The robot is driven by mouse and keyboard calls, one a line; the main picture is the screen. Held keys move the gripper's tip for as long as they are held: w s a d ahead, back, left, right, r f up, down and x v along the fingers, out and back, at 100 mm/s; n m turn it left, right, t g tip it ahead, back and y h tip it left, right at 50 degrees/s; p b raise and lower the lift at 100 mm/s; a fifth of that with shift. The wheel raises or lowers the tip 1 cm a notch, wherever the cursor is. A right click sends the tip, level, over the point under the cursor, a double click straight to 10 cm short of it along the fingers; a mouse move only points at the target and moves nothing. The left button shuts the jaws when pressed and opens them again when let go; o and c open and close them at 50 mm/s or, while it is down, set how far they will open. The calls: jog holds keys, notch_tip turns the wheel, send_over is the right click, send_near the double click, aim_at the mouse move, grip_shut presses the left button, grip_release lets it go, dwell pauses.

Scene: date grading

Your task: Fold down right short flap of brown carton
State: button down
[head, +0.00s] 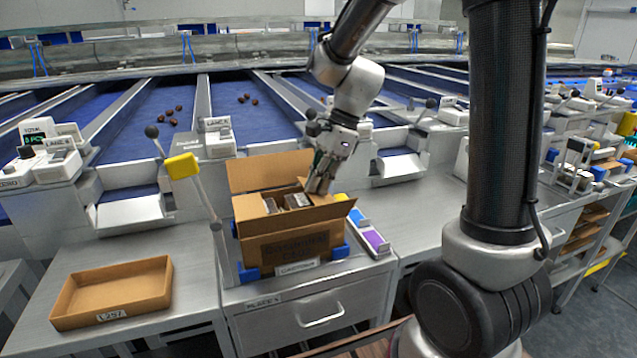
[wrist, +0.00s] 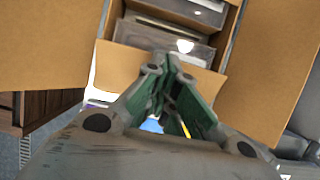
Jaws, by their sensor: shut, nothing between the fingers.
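The brown carton (head: 290,247) stands open on the workbench, with dark packs (head: 297,201) inside. Its back long flap (head: 262,171) stands up. In the wrist view, the right short flap (wrist: 118,66) sticks outward from the carton's near end, between two wide long flaps (wrist: 40,50) (wrist: 268,85). My gripper (head: 318,188) is at the carton's right end. Its green-padded fingers (wrist: 166,62) are shut and empty and overlap the short flap in the wrist view. Whether they touch it I cannot tell. The fingers hide part of the flap.
A shallow cardboard tray (head: 70,301) is on the bench to the left. Blue holders flank the carton's base, and a blue and purple pad (head: 375,240) lies to its right. Blue sorting lanes lie behind.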

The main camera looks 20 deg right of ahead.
jog(key=shift+f, duration=0.1)
jog(key=shift+a+f, duration=0.85)
jog(key=shift+s+f, duration=0.1)
jog(key=shift+s, duration=0.05)
jog(key=shift+a+r, duration=0.1)
jog(key=shift+r, duration=1.15)
notch_tip(320, 180, up, 13)
